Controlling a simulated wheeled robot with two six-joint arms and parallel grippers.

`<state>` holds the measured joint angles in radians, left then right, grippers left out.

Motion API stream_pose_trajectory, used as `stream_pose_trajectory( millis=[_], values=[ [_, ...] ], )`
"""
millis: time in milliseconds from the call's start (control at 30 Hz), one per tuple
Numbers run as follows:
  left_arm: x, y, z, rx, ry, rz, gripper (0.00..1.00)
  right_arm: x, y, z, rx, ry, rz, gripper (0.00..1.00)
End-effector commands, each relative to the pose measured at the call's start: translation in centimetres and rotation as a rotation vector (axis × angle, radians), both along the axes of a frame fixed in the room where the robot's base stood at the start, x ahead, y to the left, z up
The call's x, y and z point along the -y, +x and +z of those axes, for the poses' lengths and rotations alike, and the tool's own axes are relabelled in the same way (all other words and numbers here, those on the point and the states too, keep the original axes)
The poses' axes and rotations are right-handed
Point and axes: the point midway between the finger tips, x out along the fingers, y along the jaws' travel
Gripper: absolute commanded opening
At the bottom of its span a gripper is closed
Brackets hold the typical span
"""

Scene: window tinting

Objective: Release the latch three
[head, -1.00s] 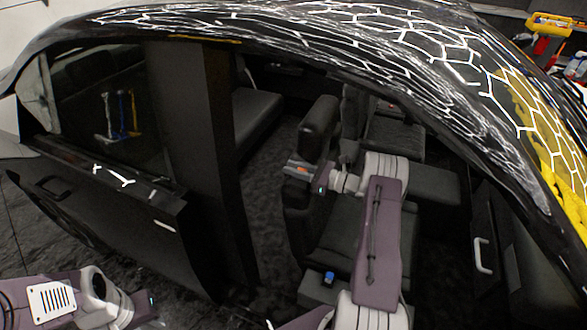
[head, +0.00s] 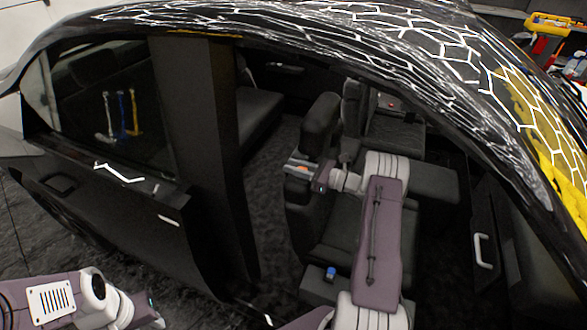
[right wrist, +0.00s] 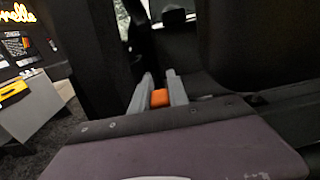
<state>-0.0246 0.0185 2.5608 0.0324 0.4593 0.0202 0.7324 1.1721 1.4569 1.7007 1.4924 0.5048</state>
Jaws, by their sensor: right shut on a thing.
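The latch is a small orange piece (head: 301,169) beside the dark front seat's backrest, inside the car. My right gripper (head: 303,166) reaches in through the open side and is shut on this orange latch. In the right wrist view, the orange latch (right wrist: 160,97) sits between the two grey fingers (right wrist: 160,92), which hide its sides. My left arm (head: 85,300) is at the bottom left, outside the car; its fingers are not visible.
The dark seat (head: 350,235) and its backrest (head: 319,122) are close to my right arm. A dark pillar (head: 195,140) stands to the left, and the patterned roof edge (head: 420,110) arches above. A door with a pale handle (head: 482,250) is at right.

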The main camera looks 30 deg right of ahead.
Motion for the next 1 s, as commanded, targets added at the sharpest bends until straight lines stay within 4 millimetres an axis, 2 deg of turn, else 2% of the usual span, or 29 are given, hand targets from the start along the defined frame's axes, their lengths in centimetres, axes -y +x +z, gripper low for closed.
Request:
stream_pose_trajectory(
  millis=[33,167,200,767,867,1000],
  values=[
    [0.0,0.0,0.0,0.0,0.0,0.0,0.36,-0.6,-0.4,0.1,0.001,0.007,0.023,0.0],
    [0.0,0.1,0.1,0.001,0.0,0.0,0.36,-0.7,-0.4,0.0,0.0,0.008,0.026,0.0],
    [0.0,0.0,0.1,0.001,0.0,0.0,0.36,-0.7,-0.4,0.0,0.0,0.008,0.025,0.29],
    [0.0,0.0,0.0,0.001,0.0,0.0,0.36,-0.4,-0.4,0.1,0.002,0.006,0.02,0.29],
    [0.0,0.0,-0.3,0.001,0.0,0.0,0.36,0.4,-1.3,-0.1,0.002,0.006,0.018,0.29],
    [0.0,0.0,-0.8,0.001,0.0,0.0,0.36,2.5,-3.7,-0.1,0.002,0.006,0.016,0.29]
  ],
)
